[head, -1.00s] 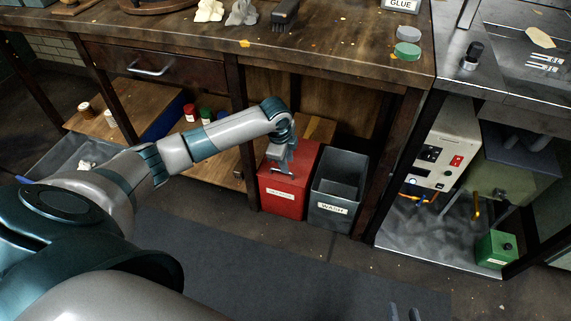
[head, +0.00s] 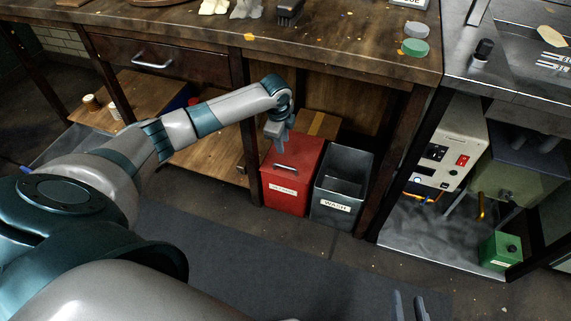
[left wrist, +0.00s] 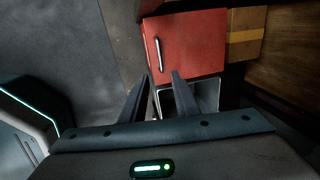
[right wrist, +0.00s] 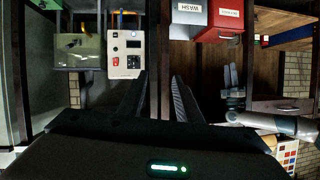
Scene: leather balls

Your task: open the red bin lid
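The red bin (head: 297,192) stands on the floor under the workbench, its lid (head: 306,155) shut. A metal bar handle (head: 286,168) lies across the lid near its front; the handle also shows in the left wrist view (left wrist: 158,55). My left gripper (head: 275,140) hangs above the lid, apart from the handle. In the left wrist view its fingers (left wrist: 161,76) are open with nothing between them, and the red lid (left wrist: 195,42) is ahead of them. My right gripper (head: 409,302) is low at the picture's bottom edge, open and empty in the right wrist view (right wrist: 160,76).
The grey open WASH bin (head: 343,185) stands right beside the red bin. A cardboard box (head: 318,125) is behind the red bin. The workbench top (head: 330,40) overhangs both bins, with a bench leg (head: 386,165) to the right. A dark mat (head: 250,265) covers clear floor in front.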

